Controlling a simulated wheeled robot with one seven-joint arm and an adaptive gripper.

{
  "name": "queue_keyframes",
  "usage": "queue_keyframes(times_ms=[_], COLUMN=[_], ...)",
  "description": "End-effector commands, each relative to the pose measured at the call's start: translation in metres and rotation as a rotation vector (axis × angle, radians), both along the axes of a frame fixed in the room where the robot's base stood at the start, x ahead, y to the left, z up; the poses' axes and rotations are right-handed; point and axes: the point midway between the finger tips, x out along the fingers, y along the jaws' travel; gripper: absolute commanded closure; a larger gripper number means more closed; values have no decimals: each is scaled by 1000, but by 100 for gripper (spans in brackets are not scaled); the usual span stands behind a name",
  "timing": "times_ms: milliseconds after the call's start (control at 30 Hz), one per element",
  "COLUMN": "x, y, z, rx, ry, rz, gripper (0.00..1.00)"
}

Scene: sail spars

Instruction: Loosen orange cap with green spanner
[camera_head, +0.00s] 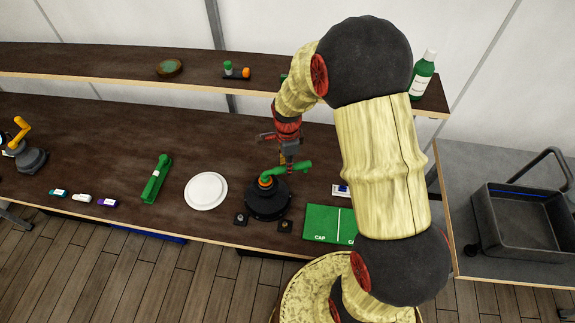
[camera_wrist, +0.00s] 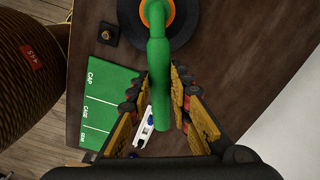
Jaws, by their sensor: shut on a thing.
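The green spanner (camera_head: 301,167) is held by its handle in my gripper (camera_head: 288,153). In the wrist view the spanner (camera_wrist: 157,60) runs up between the two fingers (camera_wrist: 160,95), which are shut on it. Its head lies over the orange cap (camera_head: 265,182) on a round black base (camera_head: 268,206). In the wrist view the orange cap (camera_wrist: 173,22) shows as a ring beneath the spanner's head. The head seems to sit around or on the cap; how firmly it fits I cannot tell.
A green mat (camera_head: 322,211) lettered CAP lies to the right of the base, with a white-and-blue part (camera_wrist: 146,127) near it. A white plate (camera_head: 206,190) and a long green tool (camera_head: 156,181) lie left. A shelf (camera_head: 110,60) runs behind.

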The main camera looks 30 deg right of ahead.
Motion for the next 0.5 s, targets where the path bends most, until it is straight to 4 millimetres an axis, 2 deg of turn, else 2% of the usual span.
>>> queue_keyframes(times_ms=[500], x=[0], y=[0], z=[12], rx=[0], ry=[0], rz=[0], gripper=[100])
